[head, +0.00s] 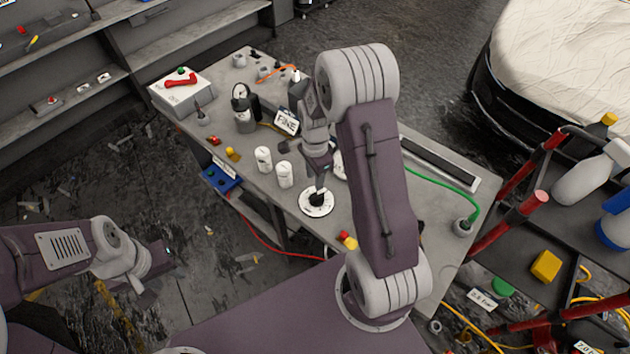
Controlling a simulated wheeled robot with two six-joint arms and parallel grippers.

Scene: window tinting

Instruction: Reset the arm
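My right arm rises through the middle of the view and bends down over the grey workbench (240,165). My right gripper (319,186) points down over a white round disc (327,209) with a dark centre on the bench. Its fingertips are small and dark against that centre, so I cannot tell whether they touch or grip anything. My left arm comes in low from the left. My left gripper (150,284) hangs over the dark floor, left of and apart from the bench. Its finger gap is not clear.
Two white canisters (274,166), a "FINE" sign (286,122), a dark gauge bottle (243,115) and a white box (182,92) stand on the bench. A red-framed cart (545,205) with bottles is at right. A covered car (560,65) is behind. Floor at left holds scraps.

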